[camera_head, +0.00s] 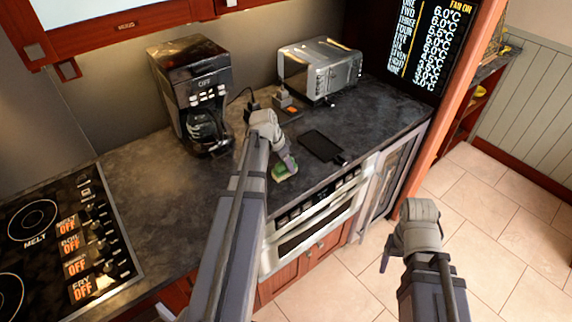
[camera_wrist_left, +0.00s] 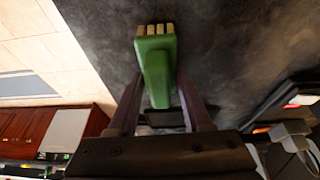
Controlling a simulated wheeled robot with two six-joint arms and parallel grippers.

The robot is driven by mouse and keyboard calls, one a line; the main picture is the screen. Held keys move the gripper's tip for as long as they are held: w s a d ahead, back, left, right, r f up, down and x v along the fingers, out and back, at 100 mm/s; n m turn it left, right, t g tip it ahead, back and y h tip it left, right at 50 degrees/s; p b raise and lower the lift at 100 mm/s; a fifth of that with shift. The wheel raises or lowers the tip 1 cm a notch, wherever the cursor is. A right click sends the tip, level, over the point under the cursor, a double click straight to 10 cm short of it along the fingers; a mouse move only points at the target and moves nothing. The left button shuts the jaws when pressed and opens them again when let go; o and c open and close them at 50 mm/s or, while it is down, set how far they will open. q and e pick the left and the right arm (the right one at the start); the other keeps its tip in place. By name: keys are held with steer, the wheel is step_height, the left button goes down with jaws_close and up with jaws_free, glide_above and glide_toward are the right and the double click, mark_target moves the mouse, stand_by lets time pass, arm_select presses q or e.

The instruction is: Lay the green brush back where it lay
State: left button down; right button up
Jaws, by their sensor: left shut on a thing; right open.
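The green brush (camera_head: 284,172) is at the front part of the dark countertop, under my left gripper (camera_head: 288,164). In the left wrist view the green brush (camera_wrist_left: 157,65) has pale bristle blocks at its far end, and its body lies between the two fingers of my left gripper (camera_wrist_left: 155,105), which is shut on it. I cannot tell whether the brush touches the counter or is held just above it. My right gripper (camera_head: 388,255) is over the tiled floor, away from the counter, open and with nothing seen in it.
A black coffee maker (camera_head: 190,85) and a silver toaster (camera_head: 320,68) stand at the back of the counter (camera_head: 165,215). A dark flat device (camera_head: 321,146) lies right of the brush. A stove top (camera_head: 60,240) is at the left. The counter left of my arm is clear.

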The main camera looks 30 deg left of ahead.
arm_select(q)
steer(key=shift+c, duration=1.3)
jaws_free()
steer(key=shift+r, duration=0.1)
steer(key=p+v, duration=0.7)
steer(key=shift+s+r, duration=0.15)
steer(key=shift+r, duration=0.2)
